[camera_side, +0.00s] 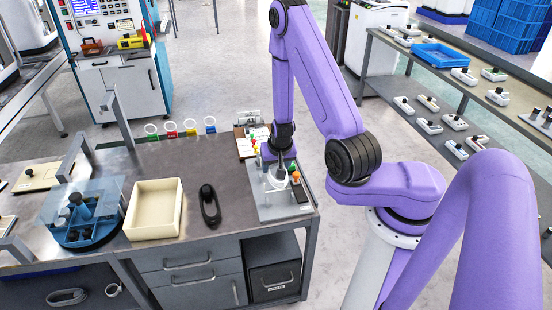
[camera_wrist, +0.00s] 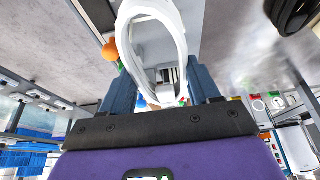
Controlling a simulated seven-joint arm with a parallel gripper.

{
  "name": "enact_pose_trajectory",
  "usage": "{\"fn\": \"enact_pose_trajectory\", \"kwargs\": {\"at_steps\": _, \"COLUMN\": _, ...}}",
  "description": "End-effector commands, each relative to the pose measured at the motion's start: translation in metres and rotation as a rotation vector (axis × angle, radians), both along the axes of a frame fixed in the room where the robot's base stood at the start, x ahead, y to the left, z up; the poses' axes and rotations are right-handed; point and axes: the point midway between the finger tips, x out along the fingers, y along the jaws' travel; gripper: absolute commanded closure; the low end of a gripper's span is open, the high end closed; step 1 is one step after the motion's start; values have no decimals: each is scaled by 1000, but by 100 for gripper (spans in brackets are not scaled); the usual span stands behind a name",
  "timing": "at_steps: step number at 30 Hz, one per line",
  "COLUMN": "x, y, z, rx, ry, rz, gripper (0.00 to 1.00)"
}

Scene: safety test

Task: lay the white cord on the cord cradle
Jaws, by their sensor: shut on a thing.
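The white cord (camera_wrist: 181,45) shows in the wrist view as a thick white loop between my fingers, standing out beyond their tips. My gripper (camera_wrist: 163,88) is shut on it. In the side view my gripper (camera_side: 279,163) points down over the right end of the bench, above a pale grey panel. The cord is small there and partly hidden by the gripper. A black oblong piece with a round knob (camera_side: 209,205) lies on the bench left of the gripper; I cannot tell if it is the cord cradle. A dark piece (camera_wrist: 292,14) shows at the wrist view's top right.
The grey panel (camera_side: 265,206) carries coloured buttons at its right. A cream tray (camera_side: 154,232) and a blue round organiser with a clear lid (camera_side: 85,236) stand further left. Coloured rings (camera_side: 170,131) stand along the back edge. Bare bench surrounds the black piece.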

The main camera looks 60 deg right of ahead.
Motion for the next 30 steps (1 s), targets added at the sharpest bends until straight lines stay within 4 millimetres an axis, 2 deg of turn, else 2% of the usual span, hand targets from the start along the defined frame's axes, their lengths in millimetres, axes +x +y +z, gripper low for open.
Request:
{"fn": "enact_pose_trajectory", "kwargs": {"at_steps": 21, "x": 0, "y": 0, "z": -61, "rx": 0, "ry": 1, "rz": 1, "gripper": 93}}
{"fn": "enact_pose_trajectory", "kwargs": {"at_steps": 30, "x": 0, "y": 0, "z": -75, "rx": -1, "ry": 0, "rz": 1, "gripper": 93}}
